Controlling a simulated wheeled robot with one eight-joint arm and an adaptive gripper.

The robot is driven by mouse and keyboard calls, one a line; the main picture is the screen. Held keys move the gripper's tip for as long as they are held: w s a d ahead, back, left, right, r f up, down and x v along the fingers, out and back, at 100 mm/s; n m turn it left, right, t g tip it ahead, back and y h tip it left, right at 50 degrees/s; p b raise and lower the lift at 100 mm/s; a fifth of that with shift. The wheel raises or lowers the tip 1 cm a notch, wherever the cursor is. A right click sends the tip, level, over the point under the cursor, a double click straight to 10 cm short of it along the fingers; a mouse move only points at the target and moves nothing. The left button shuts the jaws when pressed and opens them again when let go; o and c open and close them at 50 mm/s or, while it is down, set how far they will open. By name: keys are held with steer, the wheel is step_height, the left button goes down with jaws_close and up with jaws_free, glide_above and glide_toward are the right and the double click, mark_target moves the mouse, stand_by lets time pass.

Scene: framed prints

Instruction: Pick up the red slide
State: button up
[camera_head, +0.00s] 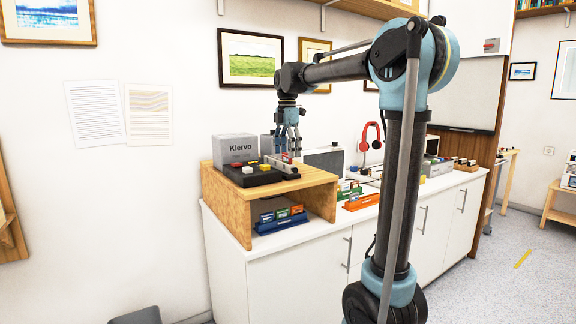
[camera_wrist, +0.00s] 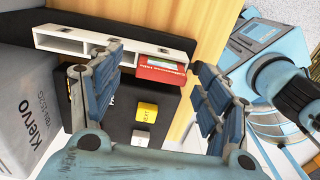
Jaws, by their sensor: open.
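The red slide (camera_wrist: 162,69) shows in the wrist view as a small red piece with a white label. It sits in the right end section of a white slotted rack (camera_wrist: 72,44). My gripper (camera_wrist: 156,62) is open, with one finger left of the slide and one right of it. Nothing is held between the fingers. In the head view my gripper (camera_head: 289,152) points down over the wooden stand (camera_head: 310,179), close to the white rack (camera_head: 282,167).
A grey box marked Klervo (camera_head: 235,149) stands left of my gripper. A black device (camera_wrist: 118,121) with yellow and white buttons lies beside the rack. A blue holder (camera_head: 281,222) with coloured cards is under the stand's top. An orange holder (camera_head: 361,202) is on the white counter.

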steer(key=shift+f, duration=1.1)
steer(key=c, duration=1)
steer(key=shift+r, duration=0.1)
